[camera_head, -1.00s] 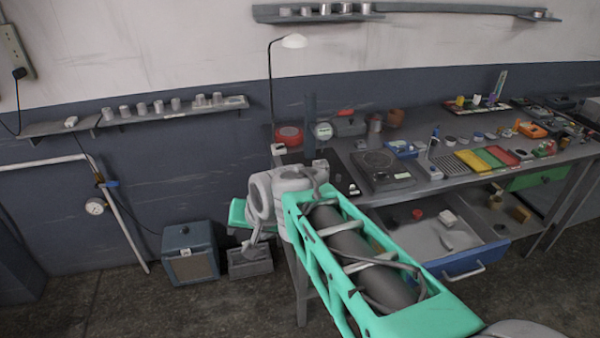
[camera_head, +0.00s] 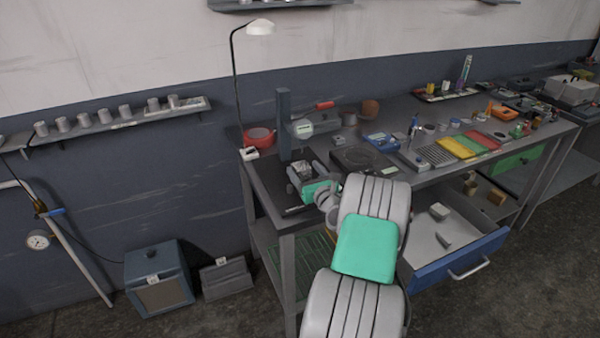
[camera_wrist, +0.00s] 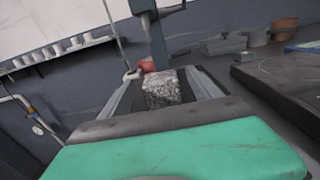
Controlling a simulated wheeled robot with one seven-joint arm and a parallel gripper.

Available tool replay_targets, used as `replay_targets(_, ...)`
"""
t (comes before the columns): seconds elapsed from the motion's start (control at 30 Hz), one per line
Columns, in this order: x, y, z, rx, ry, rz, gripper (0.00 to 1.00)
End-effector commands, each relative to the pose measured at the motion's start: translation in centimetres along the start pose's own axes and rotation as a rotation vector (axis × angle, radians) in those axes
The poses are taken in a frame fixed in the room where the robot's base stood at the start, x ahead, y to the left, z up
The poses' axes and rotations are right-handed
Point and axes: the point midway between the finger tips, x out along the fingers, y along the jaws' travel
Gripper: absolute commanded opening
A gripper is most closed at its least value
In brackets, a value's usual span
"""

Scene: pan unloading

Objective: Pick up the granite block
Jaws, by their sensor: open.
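The granite block (camera_wrist: 162,90) is a speckled grey cube. In the wrist view it lies between the two dark fingers of my gripper (camera_wrist: 164,78), with a thin gap visible at the right finger; contact on the left cannot be told. The fingers are spread. In the head view my gripper (camera_head: 302,172) is low over the left part of the workbench, beside the dark upright stand. A small greyish patch between the fingers there appears to be the block (camera_head: 303,169). The block's underside is hidden.
A dark column stand (camera_head: 284,125) with a round dial rises just behind my gripper. A red round container (camera_head: 260,137) and a lamp (camera_head: 259,28) stand behind left. A dark hotplate (camera_head: 362,160) lies to the right. A blue-fronted drawer (camera_head: 460,262) is open below the bench.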

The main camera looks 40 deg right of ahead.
Motion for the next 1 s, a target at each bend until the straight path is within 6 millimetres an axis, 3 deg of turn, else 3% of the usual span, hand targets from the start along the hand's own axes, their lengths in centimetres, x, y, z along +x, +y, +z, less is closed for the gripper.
replay_targets(0.3,5.1,0.0,0.0,-0.002,0.002,0.003,0.73)
replay_targets(0.53,5.5,-0.1,-0.1,-0.002,0.001,0.001,0.73)
replay_targets(1.0,5.5,-0.1,-0.1,-0.002,0.001,0.001,0.35)
